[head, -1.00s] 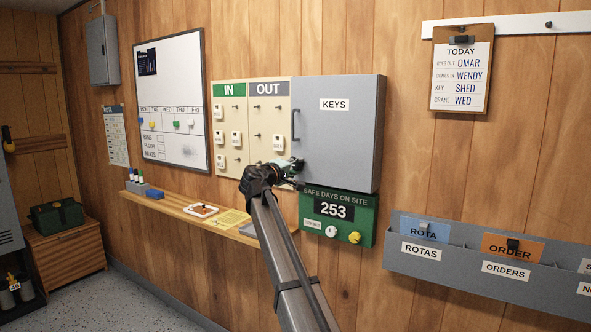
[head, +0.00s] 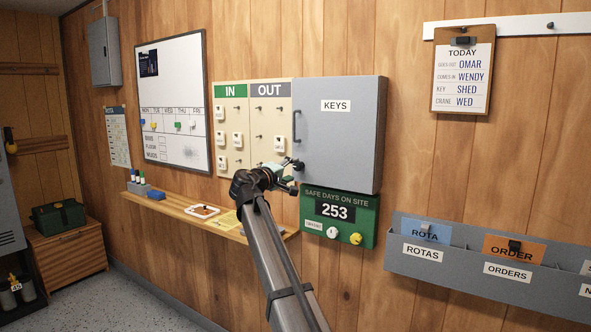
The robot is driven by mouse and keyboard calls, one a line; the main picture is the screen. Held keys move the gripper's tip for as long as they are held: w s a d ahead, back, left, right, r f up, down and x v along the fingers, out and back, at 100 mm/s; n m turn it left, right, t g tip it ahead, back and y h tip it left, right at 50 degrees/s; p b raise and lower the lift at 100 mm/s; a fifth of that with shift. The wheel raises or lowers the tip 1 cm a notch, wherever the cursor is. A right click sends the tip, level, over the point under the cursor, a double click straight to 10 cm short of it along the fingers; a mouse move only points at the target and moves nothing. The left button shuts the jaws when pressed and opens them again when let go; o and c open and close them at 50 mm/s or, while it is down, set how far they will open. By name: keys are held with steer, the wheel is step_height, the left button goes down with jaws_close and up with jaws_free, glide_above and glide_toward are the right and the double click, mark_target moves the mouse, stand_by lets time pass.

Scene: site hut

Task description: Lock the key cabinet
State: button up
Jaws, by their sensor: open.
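The grey key cabinet (head: 345,140), labelled KEYS, hangs on the wood wall with its door apparently shut. Its dark vertical handle (head: 294,126) is at the left edge of the door. A small dark round fitting (head: 298,164) shows at the lower left of the door, below the handle; it is too small to tell whether it is a lock or a key, or how it is turned. My gripper (head: 290,178) is open, just below and left of this fitting, at the cabinet's lower left corner. I cannot tell whether it touches anything.
An IN/OUT tag board (head: 230,135) adjoins the cabinet's left side. A green safe-days sign (head: 314,198) with two knobs is directly below. A wooden shelf (head: 175,203) runs below left, and a grey document rack (head: 400,262) is at lower right.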

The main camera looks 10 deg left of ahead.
steer(key=v, duration=0.7)
steer(key=shift+s+a, duration=0.2)
steer(key=shift+s, duration=0.1)
steer(key=s+d+f+m+g+y+p, duration=0.1)
steer(key=s+d+f+g, duration=0.25)
steer(key=f, duration=1.25)
steer(key=s+d+f+m+g+y+p, duration=0.1)
steer(key=s+d+f+g+y, duration=0.3)
steer(key=f, duration=1.3)
steer(key=s+d+f+m+g+h+p, duration=0.15)
steer(key=s+d+f, duration=0.35)
steer(key=f, duration=1.1)
steer(key=s+d+f+m+g+y+p, duration=0.15)
steer(key=s+d+f+g, duration=0.25)
steer(key=s+d+f, duration=0.55)
steer(key=s+d+f+m+g+y+p, duration=0.15)
steer(key=s+d+f+g, duration=0.25)
steer(key=s+f, duration=1.05)
steer(key=s+d+f+m+g+p, duration=0.1)
steer(key=s+d+g, duration=0.1)
steer(key=s, duration=0.8)
steer(key=s+d+f+m+g+y+p, duration=0.1)
steer(key=s+d+g+p, duration=0.1)
steer(key=s, duration=0.9)
steer(key=s+d+f+m+g+p, duration=0.1)
steer(key=s+d, duration=0.3)
steer(key=s, duration=0.6)
steer(key=shift+s+f+g+p, duration=0.2)
steer(key=shift+f+g+p, duration=0.1)
steer(key=shift+g, duration=0.2)
